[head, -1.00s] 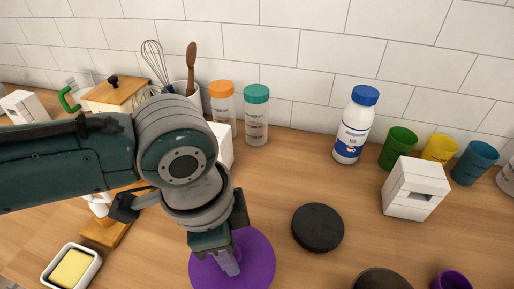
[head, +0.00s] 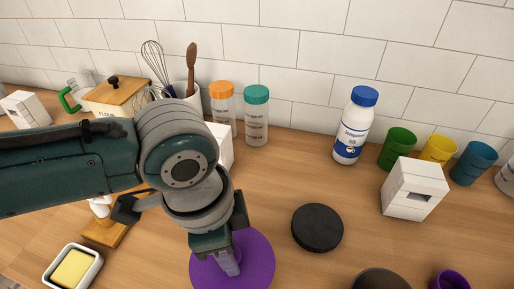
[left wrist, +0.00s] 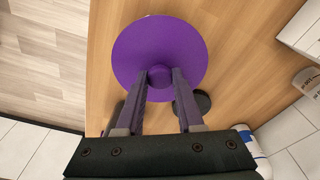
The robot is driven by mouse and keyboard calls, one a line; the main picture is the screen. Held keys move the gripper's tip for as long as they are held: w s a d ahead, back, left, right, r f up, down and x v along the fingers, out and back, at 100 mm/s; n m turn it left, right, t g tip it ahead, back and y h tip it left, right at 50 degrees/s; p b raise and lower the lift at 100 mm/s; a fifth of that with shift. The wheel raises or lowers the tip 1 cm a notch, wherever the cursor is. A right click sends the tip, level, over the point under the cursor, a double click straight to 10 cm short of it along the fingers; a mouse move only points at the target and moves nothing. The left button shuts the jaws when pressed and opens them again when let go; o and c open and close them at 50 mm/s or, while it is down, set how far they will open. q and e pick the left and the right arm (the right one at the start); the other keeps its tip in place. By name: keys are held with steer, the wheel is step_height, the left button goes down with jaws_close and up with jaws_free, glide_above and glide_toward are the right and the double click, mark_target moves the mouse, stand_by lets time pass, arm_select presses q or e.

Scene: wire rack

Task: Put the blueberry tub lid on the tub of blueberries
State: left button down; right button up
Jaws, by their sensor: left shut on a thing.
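The purple round lid (head: 258,268) is at the bottom of the head view, below my left gripper (head: 228,262). In the left wrist view the lid (left wrist: 135,48) is a wide disc with a small round knob, and the fingers of my left gripper (left wrist: 160,76) are shut on that knob. The lid covers what lies beneath it, and I cannot tell how high it is above the counter. No tub of blueberries can be made out; it may be hidden under the lid. My right gripper is in neither view.
A black round disc (head: 317,228) lies right of the lid. A dark round thing (head: 381,281) and a purple cup (head: 452,280) are at the lower right. A butter dish (head: 73,268) is at the lower left. Bottles, cups and white blocks stand towards the wall.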

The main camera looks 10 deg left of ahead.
arm_select(q)
steer(key=shift+f, duration=0.8)
stand_by(1.5)
steer(key=shift+c, duration=0.7)
jaws_free()
steer(key=r+p, duration=0.4)
steer(key=p, duration=0.1)
steer(key=r+p, duration=0.2)
steer(key=r, duration=0.1)
steer(key=shift+s+a+p, duration=0.15)
steer(key=shift+a+p, duration=0.15)
steer(key=shift+a, duration=0.1)
stand_by(0.3)
